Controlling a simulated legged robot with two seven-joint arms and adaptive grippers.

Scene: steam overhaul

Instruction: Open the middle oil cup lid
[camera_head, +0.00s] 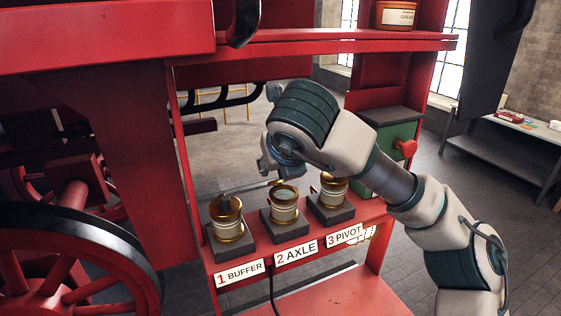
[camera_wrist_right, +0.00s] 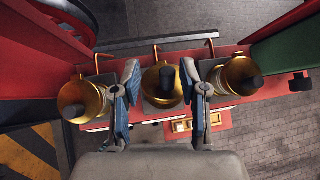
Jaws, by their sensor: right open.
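The middle oil cup (camera_head: 285,207), above the "2 AXLE" label, is brass with a pale band. My left gripper is out of view.
The buffer cup (camera_head: 228,220) stands to the left and the pivot cup (camera_head: 333,192) to the right, close by, on the red shelf (camera_head: 234,254). A red upper beam (camera_head: 340,42) crosses above.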

